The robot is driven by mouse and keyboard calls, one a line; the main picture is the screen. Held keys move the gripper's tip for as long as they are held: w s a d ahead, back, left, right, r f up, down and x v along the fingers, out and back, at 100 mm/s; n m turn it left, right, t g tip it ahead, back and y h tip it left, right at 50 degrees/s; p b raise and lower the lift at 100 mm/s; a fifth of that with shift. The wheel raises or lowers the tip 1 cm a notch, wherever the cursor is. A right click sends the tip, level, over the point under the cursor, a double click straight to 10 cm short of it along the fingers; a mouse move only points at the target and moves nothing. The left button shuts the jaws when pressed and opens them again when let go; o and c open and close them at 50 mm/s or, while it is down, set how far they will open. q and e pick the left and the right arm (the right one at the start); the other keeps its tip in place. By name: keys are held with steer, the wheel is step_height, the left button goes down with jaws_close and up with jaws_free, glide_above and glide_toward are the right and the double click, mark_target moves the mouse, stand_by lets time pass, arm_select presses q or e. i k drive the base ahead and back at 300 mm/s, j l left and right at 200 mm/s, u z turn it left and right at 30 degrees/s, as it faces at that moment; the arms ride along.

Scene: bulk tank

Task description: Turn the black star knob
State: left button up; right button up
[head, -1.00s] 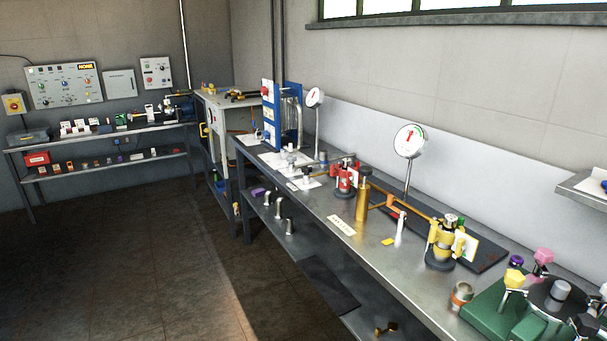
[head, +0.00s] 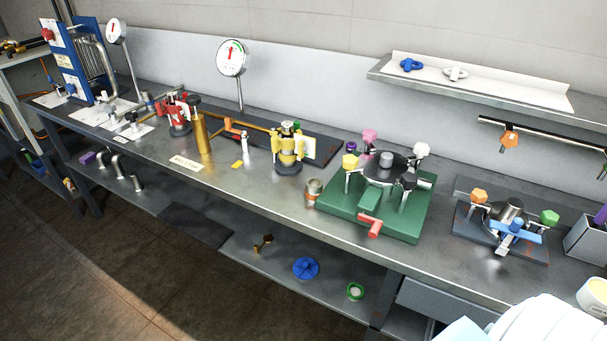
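A black knob (head: 408,182) stands at the front right of a round dark lid (head: 372,170), on a green base (head: 330,205) on the steel bench. A pink knob (head: 369,136), a white knob (head: 421,149) and a yellow knob (head: 350,161) stand around the same lid. A red handle (head: 371,228) sticks out at the front of the base. The black knob is too small to make out its star shape clearly. Neither of my grippers is in view.
Right of the green base is a dark plate (head: 470,236) with orange, green and blue knobs. A small metal cup (head: 314,192) stands left of it. A wall shelf (head: 480,88) hangs above. The bench front before the green base is narrow but clear.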

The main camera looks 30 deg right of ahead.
mark_target(132, 116)
steer(key=z, duration=0.35)
steer(key=i+j+z, duration=0.65)
steer(key=j+z, duration=0.15)
